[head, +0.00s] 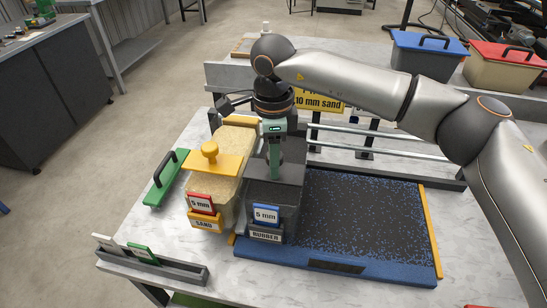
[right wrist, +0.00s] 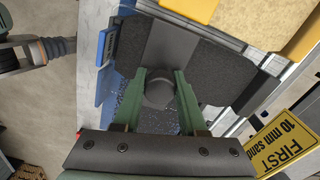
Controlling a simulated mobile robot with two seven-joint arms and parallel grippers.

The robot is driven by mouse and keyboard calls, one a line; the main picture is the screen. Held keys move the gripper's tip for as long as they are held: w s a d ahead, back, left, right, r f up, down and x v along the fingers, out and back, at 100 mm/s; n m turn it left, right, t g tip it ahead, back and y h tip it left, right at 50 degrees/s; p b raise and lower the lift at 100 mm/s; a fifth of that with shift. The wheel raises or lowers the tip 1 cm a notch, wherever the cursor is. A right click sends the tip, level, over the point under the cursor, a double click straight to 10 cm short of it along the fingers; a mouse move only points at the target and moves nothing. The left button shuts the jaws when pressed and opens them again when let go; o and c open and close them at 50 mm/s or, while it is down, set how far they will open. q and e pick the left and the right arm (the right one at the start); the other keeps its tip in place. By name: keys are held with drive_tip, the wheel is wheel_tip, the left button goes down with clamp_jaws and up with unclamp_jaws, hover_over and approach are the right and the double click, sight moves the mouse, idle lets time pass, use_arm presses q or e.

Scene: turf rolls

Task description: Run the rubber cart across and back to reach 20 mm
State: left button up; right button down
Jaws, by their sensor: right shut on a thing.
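The rubber cart (head: 273,205) is a dark box labelled RUBBER with a blue-framed 5 mm card (head: 266,214). It stands at the left end of the blue-edged tray, whose turf (head: 365,215) is dark with blue specks. My right gripper (head: 273,165) is shut on the cart's round grip from above; the right wrist view shows the grip (right wrist: 158,92) between its green fingers. The sand cart (head: 215,185), with yellow lid and knob, stands just left and carries a red-framed 5 mm card (head: 201,204). What seems to be my left gripper (right wrist: 50,50) shows at the wrist view's left edge, its fingers unclear.
Steel rails (head: 385,148) run behind the tray. A yellow sign (head: 320,101) reads "10 mm sand"; the wrist view adds FIRST. A green bar with a dark handle (head: 165,178) lies left. A card rack (head: 150,262) stands front left. Blue-lidded (head: 425,55) and red-lidded (head: 503,68) bins stand behind.

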drive_tip(key=shift+a+r, duration=0.15)
drive_tip(key=shift+a, duration=0.05)
drive_tip(key=c, duration=0.7)
unclamp_jaws()
drive_tip(key=shift+w+a, duration=0.1)
drive_tip(key=shift+a, duration=0.05)
drive_tip(key=shift+o, duration=1.2)
wheel_tip(320, 180, up, 12)
drive_tip(key=shift+r, duration=0.2)
